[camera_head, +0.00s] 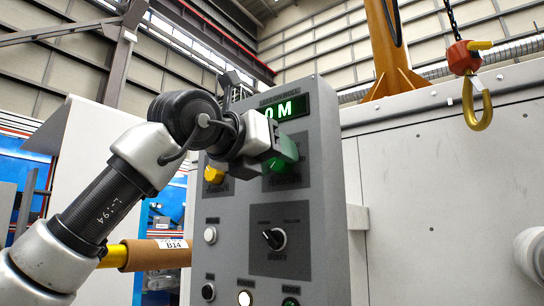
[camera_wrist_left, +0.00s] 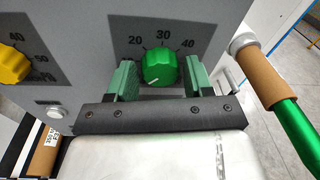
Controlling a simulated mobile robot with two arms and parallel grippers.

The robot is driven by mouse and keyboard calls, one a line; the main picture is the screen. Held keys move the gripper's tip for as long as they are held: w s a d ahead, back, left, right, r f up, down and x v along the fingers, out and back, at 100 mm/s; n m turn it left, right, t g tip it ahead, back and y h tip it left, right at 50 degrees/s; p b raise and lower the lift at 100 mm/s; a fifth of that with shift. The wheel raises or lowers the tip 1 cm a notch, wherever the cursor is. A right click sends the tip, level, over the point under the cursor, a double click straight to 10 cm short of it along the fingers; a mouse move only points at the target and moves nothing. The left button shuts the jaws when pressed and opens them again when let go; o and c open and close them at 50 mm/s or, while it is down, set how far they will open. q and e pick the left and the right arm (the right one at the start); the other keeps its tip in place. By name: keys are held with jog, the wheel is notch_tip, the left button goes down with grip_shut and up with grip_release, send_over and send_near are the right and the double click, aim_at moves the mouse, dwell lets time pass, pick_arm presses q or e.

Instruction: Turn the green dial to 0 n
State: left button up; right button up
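The green dial (camera_wrist_left: 159,69) sits on a dark scale plate on the grey control panel (camera_head: 330,180). The numbers 20, 30 and 40 show above it, and its white mark points down and left. In the left wrist view my left gripper (camera_wrist_left: 162,66) is open, with one green finger on each side of the dial and a narrow gap visible at the right. In the head view the left gripper (camera_head: 280,150) is at the panel below the display and mostly hides the dial. The lit display (camera_head: 285,108) reads "0 M". My right gripper is not in view.
A yellow dial (camera_head: 214,174) is left of the green one; it also shows in the left wrist view (camera_wrist_left: 12,65). A black selector knob (camera_head: 274,238) and several buttons are below. A brown-gripped bar (camera_head: 155,255) extends left of the panel. A hook (camera_head: 478,105) hangs at the right.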

pick_arm(q)
jog(key=shift+o, duration=1.1)
jog(key=shift+s+a, duration=0.15)
jog(key=shift+b+v, duration=0.5)
jog(key=shift+v, duration=0.65)
jog(key=b+v, duration=0.1)
jog(key=v, duration=0.7)
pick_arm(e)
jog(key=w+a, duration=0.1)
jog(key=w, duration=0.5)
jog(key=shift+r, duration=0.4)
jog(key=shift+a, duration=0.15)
